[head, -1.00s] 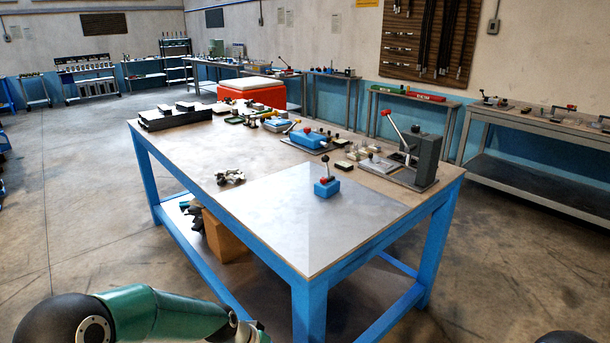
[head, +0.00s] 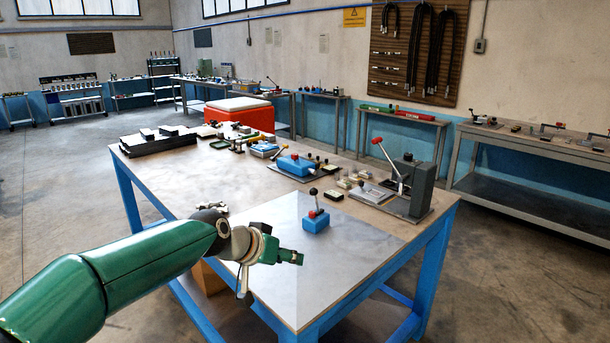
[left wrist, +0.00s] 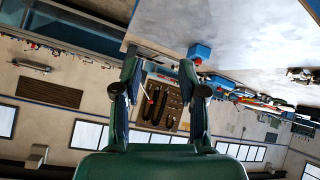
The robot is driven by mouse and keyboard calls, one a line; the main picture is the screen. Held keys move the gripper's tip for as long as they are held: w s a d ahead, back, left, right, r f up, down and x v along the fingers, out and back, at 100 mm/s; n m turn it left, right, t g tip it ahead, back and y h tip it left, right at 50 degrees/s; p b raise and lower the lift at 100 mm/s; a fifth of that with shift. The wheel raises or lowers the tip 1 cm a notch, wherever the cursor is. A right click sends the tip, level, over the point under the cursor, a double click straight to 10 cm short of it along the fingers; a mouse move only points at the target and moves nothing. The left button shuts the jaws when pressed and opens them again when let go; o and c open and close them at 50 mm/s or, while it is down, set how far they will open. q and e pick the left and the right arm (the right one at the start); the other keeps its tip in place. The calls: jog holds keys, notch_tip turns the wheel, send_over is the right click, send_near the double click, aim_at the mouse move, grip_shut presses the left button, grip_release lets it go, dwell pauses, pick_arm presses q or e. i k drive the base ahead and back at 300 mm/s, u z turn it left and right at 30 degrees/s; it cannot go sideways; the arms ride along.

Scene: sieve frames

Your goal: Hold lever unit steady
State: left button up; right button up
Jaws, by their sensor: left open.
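The lever unit, a small blue block (head: 315,222) with a black-knobbed lever and a red part, stands upright on the grey sheet (head: 345,262) at the near part of the table. It also shows as a blue block in the left wrist view (left wrist: 200,52). My left gripper (head: 268,274) is open and empty, in front of the lever unit and to its left, apart from it. In the left wrist view its two fingers (left wrist: 158,70) stand apart with nothing between them. My right gripper is not in view.
A dark grey lever press (head: 420,188) stands at the table's right end. A larger blue lever device (head: 296,165) and small parts are behind the lever unit. A metal part (head: 212,209) lies to the left. The grey sheet around the lever unit is clear.

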aim_at(314, 192)
jog(key=i, duration=1.2)
jog(key=u, duration=0.05)
